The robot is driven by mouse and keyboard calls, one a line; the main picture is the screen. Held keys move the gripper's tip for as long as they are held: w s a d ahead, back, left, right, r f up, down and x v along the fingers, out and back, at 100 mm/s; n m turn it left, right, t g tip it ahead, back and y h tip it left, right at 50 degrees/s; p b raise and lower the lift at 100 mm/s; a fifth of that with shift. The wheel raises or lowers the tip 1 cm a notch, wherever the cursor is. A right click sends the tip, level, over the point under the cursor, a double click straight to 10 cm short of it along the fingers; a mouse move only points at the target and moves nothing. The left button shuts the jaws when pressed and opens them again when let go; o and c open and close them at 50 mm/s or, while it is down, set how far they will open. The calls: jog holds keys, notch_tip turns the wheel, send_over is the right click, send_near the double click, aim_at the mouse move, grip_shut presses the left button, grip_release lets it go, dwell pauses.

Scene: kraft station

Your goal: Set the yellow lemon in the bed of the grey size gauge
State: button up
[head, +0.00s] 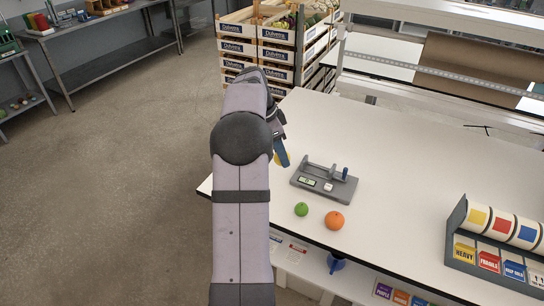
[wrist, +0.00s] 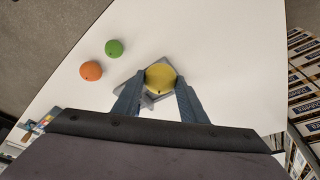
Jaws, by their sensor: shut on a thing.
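The yellow lemon (wrist: 160,78) is between the fingers of my gripper (wrist: 158,90) in the wrist view. My gripper is shut on it. The grey size gauge (head: 324,184) lies on the white table, with a small display and upright posts. In the wrist view the gauge (wrist: 148,101) is mostly hidden behind the lemon and fingers. I cannot tell how high the lemon is above the table.
A green lime (head: 301,209) and an orange (head: 333,220) lie on the white table (head: 400,150) in front of the gauge. A rack of coloured label rolls (head: 495,240) stands at the right. Stacked crates (head: 270,45) stand beyond the table. The table right of the gauge is clear.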

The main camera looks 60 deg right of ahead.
jog(key=s+d+f+m+p, duration=0.2)
jog(key=s+d+m+p, duration=0.1)
jog(key=s+d+p, duration=0.5)
jog(key=d+p, duration=0.3)
jog(key=shift+d+g+y, duration=0.2)
jog(key=shift+g+y, duration=0.1)
jog(key=shift+y, duration=0.1)
jog(key=shift+f, duration=0.15)
jog(key=shift+f+b, duration=0.85)
jog(key=shift+f, duration=1.2)
jog(key=shift+w+f+b, duration=0.1)
jog(key=shift+f+b, duration=0.5)
jog(key=shift+f+b, duration=0.65)
jog(key=shift+b, duration=0.3)
dwell(0.3)
jog(key=o, duration=1.2)
jog(key=shift+c, duration=0.2)
